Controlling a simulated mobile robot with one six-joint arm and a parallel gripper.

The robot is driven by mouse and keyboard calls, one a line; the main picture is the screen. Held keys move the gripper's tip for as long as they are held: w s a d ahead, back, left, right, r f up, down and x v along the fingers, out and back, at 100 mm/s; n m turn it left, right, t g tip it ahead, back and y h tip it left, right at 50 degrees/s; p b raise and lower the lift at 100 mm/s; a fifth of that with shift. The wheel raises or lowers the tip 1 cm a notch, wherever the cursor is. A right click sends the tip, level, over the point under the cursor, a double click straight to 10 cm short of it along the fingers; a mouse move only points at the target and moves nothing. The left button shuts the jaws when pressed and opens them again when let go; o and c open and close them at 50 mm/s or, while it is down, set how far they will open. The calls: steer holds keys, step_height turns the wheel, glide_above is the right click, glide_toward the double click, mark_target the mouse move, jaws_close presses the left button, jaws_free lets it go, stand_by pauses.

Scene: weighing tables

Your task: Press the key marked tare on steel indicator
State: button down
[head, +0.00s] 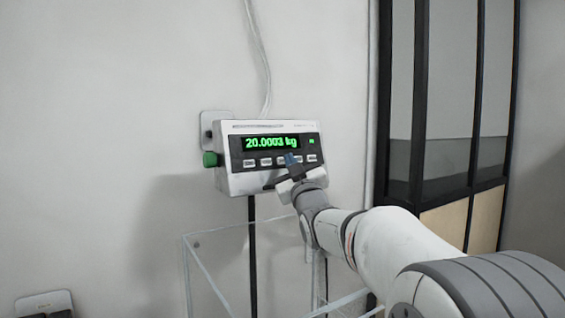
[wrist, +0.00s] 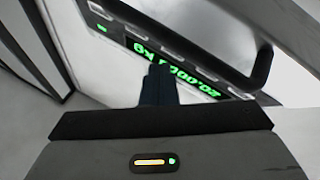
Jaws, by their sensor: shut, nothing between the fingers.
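The steel indicator (head: 235,182) is a pale metal box on the wall with a dark front panel. Its green display (head: 270,142) reads 20.0003 kg. A row of small light keys (head: 265,162) runs below the display; their labels are too small to read. My gripper (head: 290,160) is shut and empty, its fingertips at the front panel over the right part of the key row. Whether they touch a key cannot be told. In the wrist view the shut fingers (wrist: 159,80) stand before the display (wrist: 175,68), which appears upside down. The fingers hide part of the panel.
A green knob (head: 210,159) sticks out at the indicator's left side. A clear-walled box (head: 220,229) stands below it. A dark-framed cabinet (head: 400,120) stands to the right. A pale cable (head: 259,50) runs up the wall.

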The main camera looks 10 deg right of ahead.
steer(key=shift+w+a+f+b, duration=0.1)
steer(key=shift+w+a+b, duration=0.05)
steer(key=shift+w+b, duration=0.25)
steer(key=shift+w+a+f, duration=0.1)
steer(key=shift+w+a, duration=0.05)
steer(key=shift+w, duration=0.15)
stand_by(0.6)
steer(key=shift+s+b, duration=0.1)
steer(key=shift+b, duration=0.25)
steer(key=shift+s+d+b, duration=0.25)
steer(key=shift+s+b, duration=0.25)
steer(key=shift+s, duration=0.05)
steer(key=shift+r, duration=0.2)
steer(key=shift+s+d+r+b, duration=0.25)
steer(key=shift+s+d+b, duration=0.05)
steer(key=shift+s, duration=0.45)
steer(key=shift+s+d+r+b, duration=0.25)
steer(key=shift+s+d, duration=0.1)
steer(key=shift+s, duration=0.45)
steer(key=shift+s+d+r+b, duration=0.2)
steer(key=shift+s+d+b, duration=0.1)
steer(key=shift+s, duration=0.45)
